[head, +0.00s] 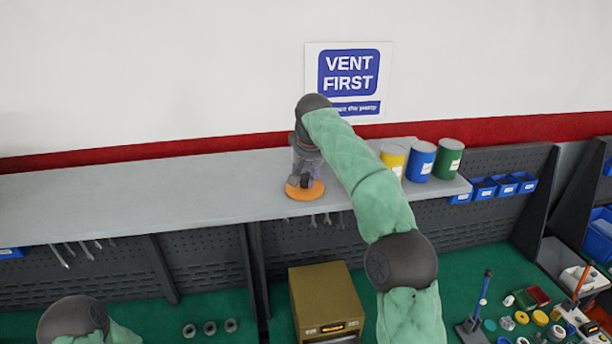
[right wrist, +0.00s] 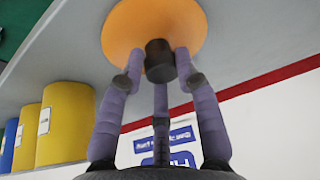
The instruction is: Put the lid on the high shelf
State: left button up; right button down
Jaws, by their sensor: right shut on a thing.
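The lid (head: 305,191) is an orange disc at the front edge of the high grey shelf (head: 120,200). In the right wrist view the lid (right wrist: 185,25) shows a dark knob in its middle. My right gripper (head: 302,178) is above the lid, fingers pointing down. In the right wrist view its purple fingers (right wrist: 158,75) are shut around the knob. The lid lies at or very near the shelf surface; I cannot tell whether it touches. My left gripper is not seen; only part of my left arm shows at the bottom left.
Yellow (head: 393,159), blue (head: 420,161) and green (head: 448,159) cans stand on the shelf to the right of the lid. The shelf's left part is bare. Tools hang below it, and a brown box (head: 327,302) stands on the green bench.

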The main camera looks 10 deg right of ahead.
jog(key=c, duration=0.9)
grip_release()
jog(key=v, duration=0.7)
jog(key=shift+s+r, duration=0.1)
jog(key=shift+r, duration=0.05)
